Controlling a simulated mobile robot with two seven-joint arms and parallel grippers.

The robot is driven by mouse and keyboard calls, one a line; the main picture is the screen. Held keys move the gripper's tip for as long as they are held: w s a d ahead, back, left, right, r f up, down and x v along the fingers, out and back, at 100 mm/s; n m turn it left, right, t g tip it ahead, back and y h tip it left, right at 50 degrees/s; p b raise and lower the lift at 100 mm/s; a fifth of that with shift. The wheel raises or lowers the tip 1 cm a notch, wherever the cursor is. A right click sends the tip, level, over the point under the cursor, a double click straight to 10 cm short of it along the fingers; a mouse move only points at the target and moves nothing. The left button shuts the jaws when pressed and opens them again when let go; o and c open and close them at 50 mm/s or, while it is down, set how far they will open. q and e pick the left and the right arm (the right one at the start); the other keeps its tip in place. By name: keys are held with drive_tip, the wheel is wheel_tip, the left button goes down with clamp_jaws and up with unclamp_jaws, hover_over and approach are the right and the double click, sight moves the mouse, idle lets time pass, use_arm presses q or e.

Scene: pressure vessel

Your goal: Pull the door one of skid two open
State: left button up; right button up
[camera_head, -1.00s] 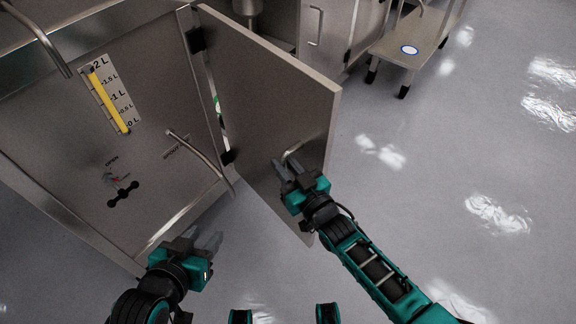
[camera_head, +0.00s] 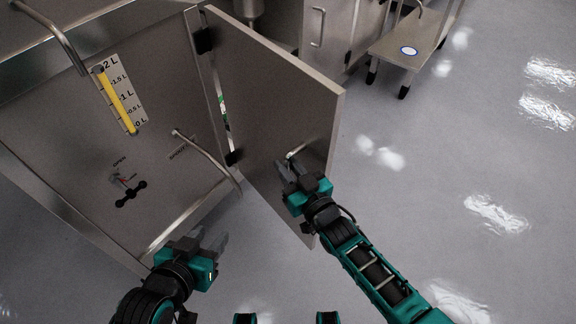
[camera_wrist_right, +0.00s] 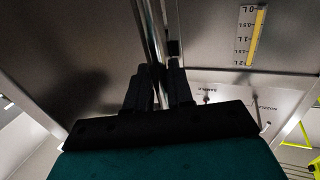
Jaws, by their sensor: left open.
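The grey metal door (camera_head: 265,90) of the skid (camera_head: 60,150) stands partly open, swung out from its hinges on the left edge. My right gripper (camera_head: 286,172) is at the door's handle (camera_head: 292,156), low on the door face. In the right wrist view the bar-shaped handle (camera_wrist_right: 150,35) runs down between the fingers of the right gripper (camera_wrist_right: 160,78), which look shut on it; the contact itself is partly hidden. My left gripper (camera_head: 212,243) is open and empty, below the skid's front face and left of the door.
The skid's front carries a yellow level gauge (camera_head: 117,100), a bent pipe (camera_head: 205,155) and a black valve plate (camera_head: 130,195). A metal cart (camera_head: 405,50) stands at the back right, near another cabinet (camera_head: 325,30). The floor (camera_head: 450,190) right of the door is clear.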

drive_tip(key=shift+o, duration=1.4)
drive_tip(key=shift+r, duration=0.1)
drive_tip(key=p+v, duration=0.2)
drive_tip(key=v, duration=1.1)
drive_tip(key=shift+w, duration=0.1)
